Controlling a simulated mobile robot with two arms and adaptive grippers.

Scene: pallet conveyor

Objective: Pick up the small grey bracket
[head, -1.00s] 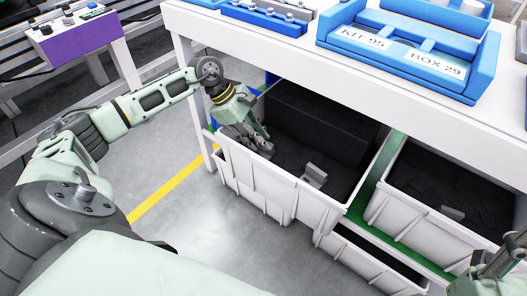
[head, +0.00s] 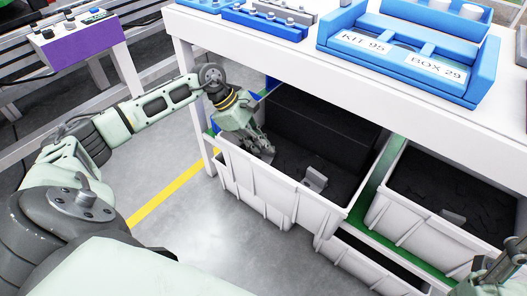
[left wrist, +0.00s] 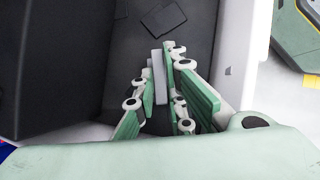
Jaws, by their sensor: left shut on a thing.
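My left gripper (head: 262,149) reaches down into the left end of a white bin (head: 284,187) under the bench. In the left wrist view, the left gripper (left wrist: 162,88) is shut on a small grey bracket (left wrist: 158,74), seen edge-on as a thin light strip between the fingers. In the head view the fingers hide this piece. Another light grey bracket (head: 316,178) lies in the same bin, to the right of the gripper and apart from it. My right gripper (head: 497,272) shows only partly at the lower right corner; its jaws are unclear.
The bench top (head: 290,50) overhangs the bin. A blue kit box (head: 468,90) stands on it. A second white bin (head: 395,212) with a grey piece (head: 452,216) is at right. A dark flat piece (left wrist: 163,17) lies in the left bin. Floor at left is clear.

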